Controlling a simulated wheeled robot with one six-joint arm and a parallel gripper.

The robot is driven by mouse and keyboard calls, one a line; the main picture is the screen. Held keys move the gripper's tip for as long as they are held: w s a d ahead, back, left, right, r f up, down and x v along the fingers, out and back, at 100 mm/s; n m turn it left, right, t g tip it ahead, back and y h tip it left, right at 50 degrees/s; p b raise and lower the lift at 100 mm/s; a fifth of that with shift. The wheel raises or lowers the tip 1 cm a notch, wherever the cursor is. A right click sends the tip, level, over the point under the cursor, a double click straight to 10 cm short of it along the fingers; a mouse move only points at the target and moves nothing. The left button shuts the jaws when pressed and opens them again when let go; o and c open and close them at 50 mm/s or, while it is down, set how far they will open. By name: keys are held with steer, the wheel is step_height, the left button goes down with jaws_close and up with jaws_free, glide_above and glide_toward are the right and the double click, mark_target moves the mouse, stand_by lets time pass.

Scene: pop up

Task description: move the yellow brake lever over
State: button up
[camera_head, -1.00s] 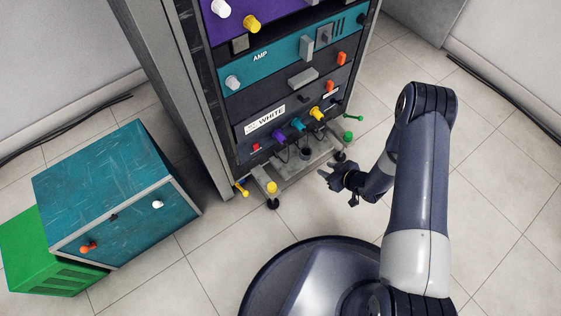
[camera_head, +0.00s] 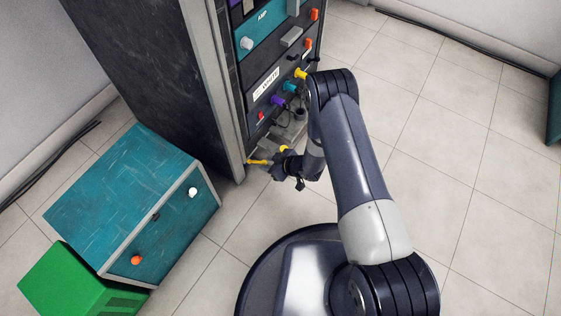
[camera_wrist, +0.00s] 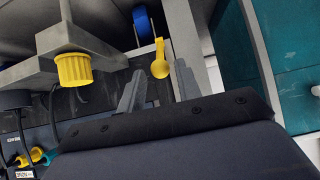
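The yellow brake lever (camera_head: 257,162) sticks out low at the front left corner of the rack. In the wrist view the lever (camera_wrist: 160,61) hangs beside a blue wheel (camera_wrist: 143,24), its round end just beyond my fingertips and between them in the picture. My gripper (camera_wrist: 159,82) is open, with the fingers apart and nothing held. In the head view my gripper (camera_head: 273,167) is down at the lever's right end. I cannot tell whether a finger touches the lever.
A yellow ribbed knob (camera_wrist: 74,69) sits on the rack's foot, left of my fingers. Cables and coloured plugs hang farther left. A teal cabinet (camera_head: 126,195) stands left of the rack, with a green box (camera_head: 72,283) beside it.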

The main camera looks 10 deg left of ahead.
steer(key=shift+x, duration=0.9)
steer(key=shift+d+r, duration=0.1)
steer(key=shift+d, duration=0.05)
steer(key=shift+c, duration=0.6)
steer(key=c, duration=0.4)
steer(key=shift+s+d+f+b, duration=0.2)
steer(key=shift+d+f+b, duration=0.15)
steer(key=shift+f+b, duration=0.25)
steer(key=shift+s+d+f+b, duration=0.2)
steer(key=shift+d+f+b, duration=0.25)
steer(key=shift+f, duration=0.35)
steer(key=shift+s+d+f+b, duration=0.1)
steer(key=shift+d+f+b, duration=0.05)
steer(key=shift+f+b, duration=0.45)
steer(key=shift+s+d+f+b, duration=0.1)
steer(key=shift+d+f+b, duration=0.05)
steer(key=shift+f+b, duration=0.5)
steer(key=shift+f, duration=0.1)
